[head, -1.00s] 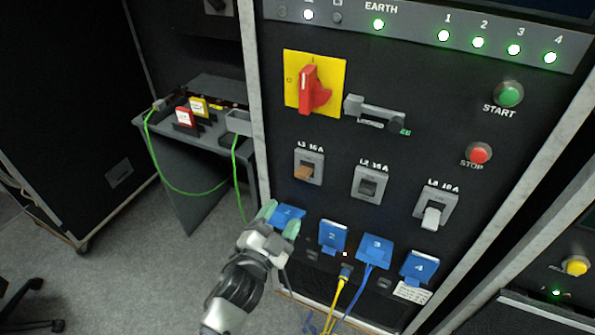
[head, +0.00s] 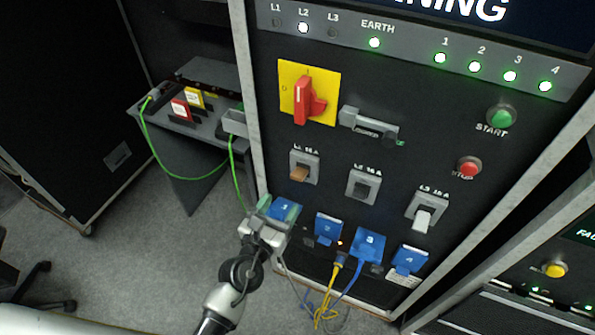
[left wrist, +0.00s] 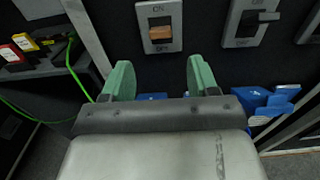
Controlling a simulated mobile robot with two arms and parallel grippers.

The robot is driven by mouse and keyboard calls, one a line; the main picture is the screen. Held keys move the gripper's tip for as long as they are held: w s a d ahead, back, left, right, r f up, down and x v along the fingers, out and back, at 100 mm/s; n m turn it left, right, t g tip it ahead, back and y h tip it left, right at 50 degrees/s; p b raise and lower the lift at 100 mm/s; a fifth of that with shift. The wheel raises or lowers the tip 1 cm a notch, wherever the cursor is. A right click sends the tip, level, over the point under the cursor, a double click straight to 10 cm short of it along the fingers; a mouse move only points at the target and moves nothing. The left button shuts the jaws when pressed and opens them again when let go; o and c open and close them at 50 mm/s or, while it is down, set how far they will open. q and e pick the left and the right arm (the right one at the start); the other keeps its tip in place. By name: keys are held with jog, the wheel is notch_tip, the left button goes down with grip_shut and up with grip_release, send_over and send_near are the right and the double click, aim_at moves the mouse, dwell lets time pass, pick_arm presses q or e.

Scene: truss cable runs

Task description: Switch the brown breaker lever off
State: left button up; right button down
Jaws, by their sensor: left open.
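The brown breaker lever (head: 299,174) sits in the grey L1 switch frame on the black panel, above blue cover 1 (head: 284,208). It sticks out in the lower part of its slot. In the left wrist view the lever (left wrist: 160,33) lies between an ON mark above and an OFF mark below, nearer OFF. My left gripper (head: 277,208) is open, its green fingers below the lever in the picture and in front of blue cover 1. In the left wrist view the gripper (left wrist: 161,80) has nothing between its fingers. My right gripper is not in view.
The L2 breaker (head: 363,186) and white-lever L3 breaker (head: 424,217) stand to the right. A red rotary switch (head: 307,100) is above. More blue covers, yellow and blue cables (head: 333,290) are lower right. A side shelf (head: 205,125) with a green cable is left.

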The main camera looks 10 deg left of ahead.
aim_at(297, 175)
pick_arm(q)
jog(key=x, duration=0.9)
jog(key=shift+w+d+p, duration=0.1)
jog(key=shift+w+p, duration=0.25)
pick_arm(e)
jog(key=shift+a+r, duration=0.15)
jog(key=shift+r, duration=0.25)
